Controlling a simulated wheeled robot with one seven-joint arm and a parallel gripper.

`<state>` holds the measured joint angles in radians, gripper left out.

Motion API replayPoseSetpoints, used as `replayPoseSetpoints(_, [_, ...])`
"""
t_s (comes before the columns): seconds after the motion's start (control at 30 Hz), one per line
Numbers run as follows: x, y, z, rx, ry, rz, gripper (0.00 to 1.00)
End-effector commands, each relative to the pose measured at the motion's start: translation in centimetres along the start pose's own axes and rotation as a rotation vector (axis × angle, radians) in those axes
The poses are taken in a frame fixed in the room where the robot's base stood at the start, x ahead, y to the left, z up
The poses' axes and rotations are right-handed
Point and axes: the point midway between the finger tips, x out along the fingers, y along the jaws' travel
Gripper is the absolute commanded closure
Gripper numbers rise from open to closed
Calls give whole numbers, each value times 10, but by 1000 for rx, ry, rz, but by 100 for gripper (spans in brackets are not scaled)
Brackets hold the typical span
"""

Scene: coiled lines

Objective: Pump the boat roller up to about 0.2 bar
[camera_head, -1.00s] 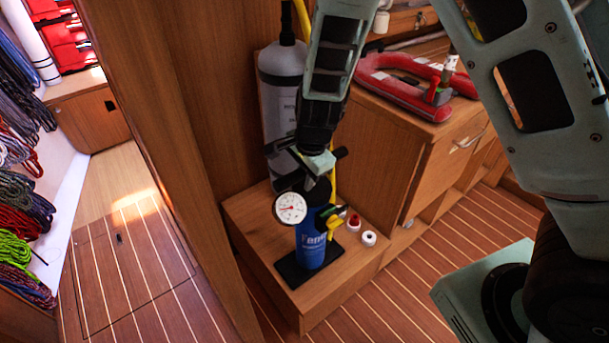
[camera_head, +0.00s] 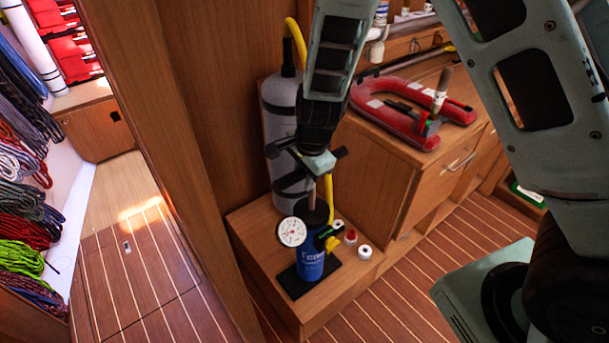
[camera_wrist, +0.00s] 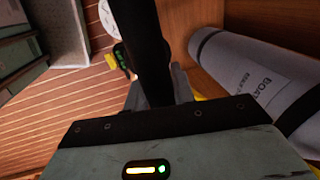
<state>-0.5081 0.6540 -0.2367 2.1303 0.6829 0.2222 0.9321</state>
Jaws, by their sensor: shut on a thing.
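The boat roller (camera_head: 281,130) is a grey cylinder strapped upright against the wooden wall. Its lettering shows in the wrist view (camera_wrist: 250,70). A blue hand pump (camera_head: 311,265) stands upright on a black base on the wooden step. A white round gauge (camera_head: 292,232) sits at the pump's top left; its reading is too small to tell. My gripper (camera_head: 318,165) is shut on the pump's black T-handle (camera_head: 285,160), above the pump, with a length of rod showing below. In the wrist view the black handle bar (camera_wrist: 152,45) lies between my fingers.
A yellow hose (camera_head: 297,35) rises at the roller's top; another yellow stretch (camera_head: 329,195) runs down behind the pump. A valve with green and yellow parts (camera_head: 329,238) is beside the pump. A cabinet stands behind.

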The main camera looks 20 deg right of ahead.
Motion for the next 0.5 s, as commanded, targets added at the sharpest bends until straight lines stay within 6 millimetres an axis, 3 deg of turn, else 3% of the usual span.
replayPoseSetpoints(0.03, [-26, -6, 0, 1, 0, -3, 100])
replayPoseSetpoints(0.2, [-64, -14, 0, 2, 0, -3, 100])
replayPoseSetpoints(0.5, [-106, -22, 0, 2, 0, -3, 100])
